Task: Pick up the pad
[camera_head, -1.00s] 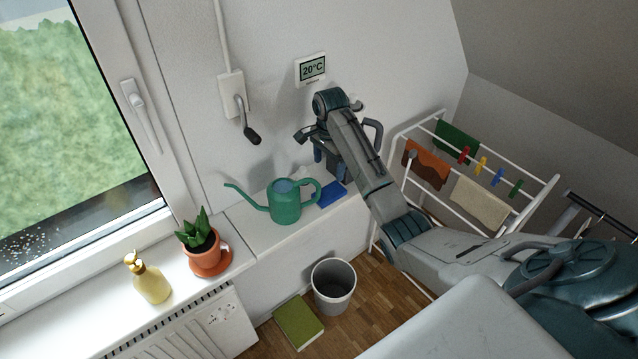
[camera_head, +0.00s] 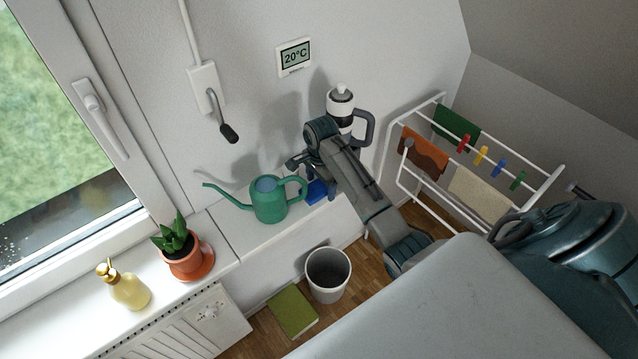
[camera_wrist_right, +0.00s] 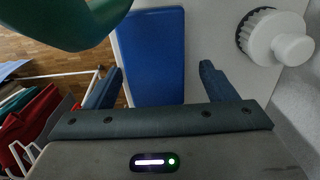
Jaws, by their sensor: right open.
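The blue pad (camera_head: 316,192) lies on the white ledge beside the green watering can (camera_head: 269,200). My arm partly covers it in the head view. In the right wrist view the pad (camera_wrist_right: 155,52) lies ahead, its near end between my fingers in the picture. My right gripper (camera_wrist_right: 160,76) is open and empty, with a finger to either side of the pad's line. I cannot tell the height gap, and see no contact. My left gripper is not in view.
The watering can also shows close by in the right wrist view (camera_wrist_right: 70,20). A drying rack (camera_head: 425,160) stands right of the ledge. A bin (camera_head: 328,275) is on the floor below.

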